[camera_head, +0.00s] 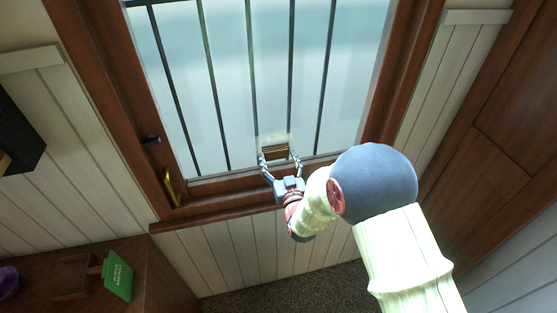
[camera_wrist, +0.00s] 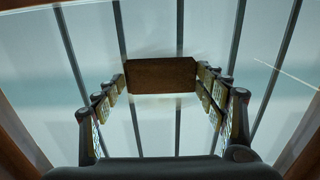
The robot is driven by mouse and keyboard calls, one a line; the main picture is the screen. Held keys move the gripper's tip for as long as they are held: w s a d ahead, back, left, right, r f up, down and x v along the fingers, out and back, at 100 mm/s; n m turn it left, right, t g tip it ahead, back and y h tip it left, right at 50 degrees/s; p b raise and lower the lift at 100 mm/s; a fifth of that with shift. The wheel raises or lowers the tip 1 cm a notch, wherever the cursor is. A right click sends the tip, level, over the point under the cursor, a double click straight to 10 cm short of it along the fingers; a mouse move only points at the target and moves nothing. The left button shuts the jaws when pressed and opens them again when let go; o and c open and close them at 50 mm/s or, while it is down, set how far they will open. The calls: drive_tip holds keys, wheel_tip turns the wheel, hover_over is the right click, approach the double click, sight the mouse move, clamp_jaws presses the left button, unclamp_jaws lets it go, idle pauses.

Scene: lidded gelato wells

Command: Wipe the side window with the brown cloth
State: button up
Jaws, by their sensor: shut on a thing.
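The brown cloth (camera_head: 274,152) is a small flat block held between the fingers of my gripper (camera_head: 280,158). In the wrist view the cloth (camera_wrist: 162,74) spans the gap between the two fingertips and faces the pane. The side window (camera_head: 228,90) is a pale bluish pane with several dark vertical bars and a brown wooden frame. My gripper is at the lower middle of the window, just above the sill. The cloth appears at or very close to the glass; I cannot tell whether it touches.
A brass handle (camera_head: 172,187) and a dark knob (camera_head: 151,141) sit on the left of the window frame. A wooden counter (camera_head: 150,262) with a green sign (camera_head: 117,276) stands at the lower left. A black box (camera_head: 18,135) is on the left wall. The pane above my gripper is clear.

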drive_tip(key=shift+w+a, duration=0.15)
drive_tip(key=shift+w, duration=0.35)
drive_tip(key=shift+w+d+b, duration=0.2)
drive_tip(key=shift+d+b, duration=0.45)
drive_tip(key=shift+d, duration=0.55)
drive_tip(key=shift+s+a+b, duration=0.15)
drive_tip(key=shift+a+b, duration=0.3)
drive_tip(key=shift+a, duration=0.75)
drive_tip(key=shift+w+d+b, duration=0.2)
drive_tip(key=shift+d+b, duration=0.05)
drive_tip(key=shift+d, duration=0.35)
drive_tip(key=shift+w+d+b, duration=0.2)
drive_tip(key=shift+d, duration=0.35)
drive_tip(key=shift+s+a+b, duration=0.2)
drive_tip(key=shift+a+b, duration=0.05)
drive_tip(key=shift+a, duration=0.35)
drive_tip(key=shift+s+a+b, duration=0.2)
drive_tip(key=shift+a, duration=0.4)
drive_tip(key=shift+w+d+b, duration=0.2)
drive_tip(key=shift+d+b, duration=0.05)
drive_tip(key=shift+d, duration=0.35)
drive_tip(key=shift+w+d+b, duration=0.2)
drive_tip(key=shift+d, duration=0.35)
drive_tip(key=shift+s+a+b, duration=0.2)
drive_tip(key=shift+a, duration=0.4)
drive_tip(key=shift+s+a+b, duration=0.15)
drive_tip(key=shift+a+b, duration=0.05)
drive_tip(key=shift+a, duration=0.35)
